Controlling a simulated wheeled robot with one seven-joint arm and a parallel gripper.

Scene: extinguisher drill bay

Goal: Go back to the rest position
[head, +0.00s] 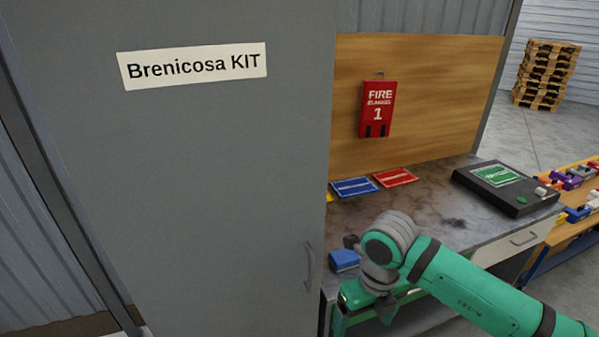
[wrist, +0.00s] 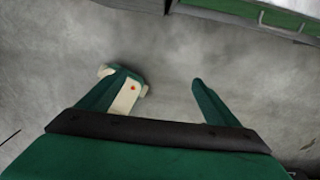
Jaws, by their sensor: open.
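In the head view my green arm reaches in from the lower right and bends at a grey joint in front of the workbench (head: 440,215). The fingers cannot be made out clearly there.
A grey cabinet door (head: 220,180) labelled "Brenicosa KIT" fills the left. A red fire blanket pack (head: 378,108) hangs on the wooden panel. The bench holds blue (head: 353,187) and red (head: 395,177) cards, a black box (head: 508,188) and a blue object (head: 344,261).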

